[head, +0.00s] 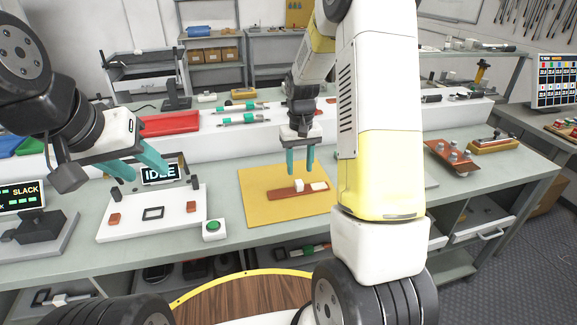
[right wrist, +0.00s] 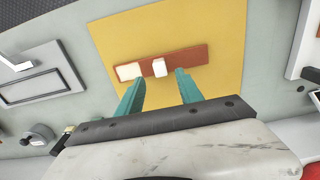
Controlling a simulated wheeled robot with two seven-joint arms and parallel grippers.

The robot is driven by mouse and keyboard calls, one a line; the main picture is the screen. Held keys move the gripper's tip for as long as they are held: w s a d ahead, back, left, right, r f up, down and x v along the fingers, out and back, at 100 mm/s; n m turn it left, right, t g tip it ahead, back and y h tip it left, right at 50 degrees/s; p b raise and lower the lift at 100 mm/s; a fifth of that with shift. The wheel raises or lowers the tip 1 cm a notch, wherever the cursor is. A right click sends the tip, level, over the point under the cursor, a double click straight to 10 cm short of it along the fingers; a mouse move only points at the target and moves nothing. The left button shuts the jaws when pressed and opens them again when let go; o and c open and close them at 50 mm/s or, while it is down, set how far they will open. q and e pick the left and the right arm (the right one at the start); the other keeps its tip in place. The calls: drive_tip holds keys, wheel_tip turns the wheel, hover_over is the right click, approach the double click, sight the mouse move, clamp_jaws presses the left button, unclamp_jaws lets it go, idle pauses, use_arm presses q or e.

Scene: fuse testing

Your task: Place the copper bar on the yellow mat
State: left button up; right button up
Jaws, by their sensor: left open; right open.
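The copper bar (head: 287,193) is a flat reddish-brown strip with two small white blocks on it. It lies on the yellow mat (head: 258,180) in the middle of the bench. In the right wrist view the bar (right wrist: 187,58) also lies within the mat (right wrist: 215,25), clear of its edges. My right gripper (head: 300,168) is open and empty above the bar, its teal fingers pointing down; it shows in the right wrist view too (right wrist: 158,88). My left gripper (head: 140,170) is open and empty over the white test fixture at the left.
The white fixture (head: 180,218) with an IDLE display (head: 160,174) stands left of the mat. A green-button box (head: 213,230) sits between them. A red tray (head: 170,124) is behind. A copper piece with posts (head: 452,158) lies at the right.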

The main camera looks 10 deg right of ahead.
sight(299, 182)
drive_tip(key=s+a+r+t+y, duration=0.1)
drive_tip(key=s+r, duration=0.3)
drive_tip(key=r, duration=0.4)
drive_tip(key=s+a+r+t, duration=0.1)
drive_tip(key=s+r+t, duration=0.1)
drive_tip(key=s+r, duration=0.45)
drive_tip(key=s+a+r+t, duration=0.1)
drive_tip(key=s+r, duration=0.2)
drive_tip(key=s, duration=0.3)
drive_tip(key=s+a+r+t+y, duration=0.1)
drive_tip(key=s+a+r+t, duration=0.1)
drive_tip(key=s, duration=0.5)
drive_tip(key=shift+r, duration=0.85)
drive_tip(key=shift+s+a, duration=0.1)
